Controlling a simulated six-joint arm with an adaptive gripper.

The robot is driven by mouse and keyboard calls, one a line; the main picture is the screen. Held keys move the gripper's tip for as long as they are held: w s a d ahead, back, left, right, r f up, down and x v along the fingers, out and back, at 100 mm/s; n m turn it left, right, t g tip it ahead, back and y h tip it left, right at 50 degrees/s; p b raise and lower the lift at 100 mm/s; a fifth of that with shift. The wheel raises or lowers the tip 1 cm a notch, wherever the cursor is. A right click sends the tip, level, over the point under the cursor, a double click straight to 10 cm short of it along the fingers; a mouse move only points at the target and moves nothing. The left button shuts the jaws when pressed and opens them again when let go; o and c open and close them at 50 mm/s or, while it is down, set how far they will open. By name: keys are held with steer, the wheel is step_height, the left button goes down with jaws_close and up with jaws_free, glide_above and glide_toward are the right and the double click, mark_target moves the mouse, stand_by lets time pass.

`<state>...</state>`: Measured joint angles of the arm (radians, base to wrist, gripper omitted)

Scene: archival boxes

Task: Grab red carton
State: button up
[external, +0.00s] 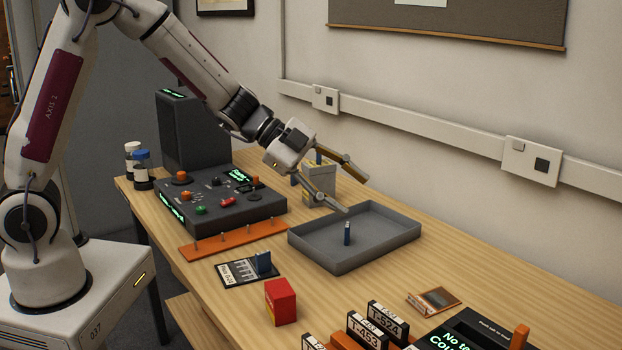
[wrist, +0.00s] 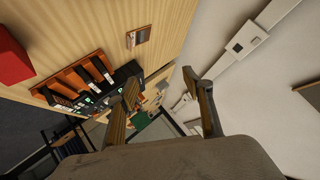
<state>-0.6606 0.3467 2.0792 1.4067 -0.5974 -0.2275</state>
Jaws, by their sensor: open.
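A red carton (external: 281,302) stands upright near the front edge of the wooden table in the external view. It also shows at the upper left edge of the wrist view (wrist: 12,58), partly cut off. My gripper (external: 357,194) is open and empty, raised over the back edge of the grey tray. It is well behind the carton and apart from it. In the wrist view both fingers of my gripper (wrist: 165,95) are spread with nothing between them.
The grey tray (external: 330,262) holds a small blue upright item (external: 347,233). A control console (external: 225,203) stands at left, with an orange strip (external: 232,240) before it.

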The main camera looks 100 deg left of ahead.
steer(key=s+d+f+m+g+h, duration=0.15)
steer(key=s+f+h, duration=0.35)
steer(key=f, duration=0.6)
steer(key=m+g+h, duration=0.2)
steer(key=h, duration=0.3)
glide_toward(278, 288)
steer(key=shift+n, duration=0.25)
steer(key=w+a+f, duration=0.1)
steer(key=a+f, duration=0.1)
steer(key=w+a+f, duration=0.1)
steer(key=f, duration=0.1)
steer(key=shift+w+a, duration=0.1)
steer(key=shift+a, duration=0.25)
steer(key=shift+s+d+f+g+h, duration=0.15)
steer(key=shift+s+g+h, duration=0.25)
steer(key=shift+s, duration=0.25)
steer(key=shift+w+d, duration=0.1)
steer(key=shift+x, duration=1.1)
steer(key=shift+w+d, duration=0.1)
steer(key=shift+x, duration=2.55)
steer(key=shift+d, duration=0.15)
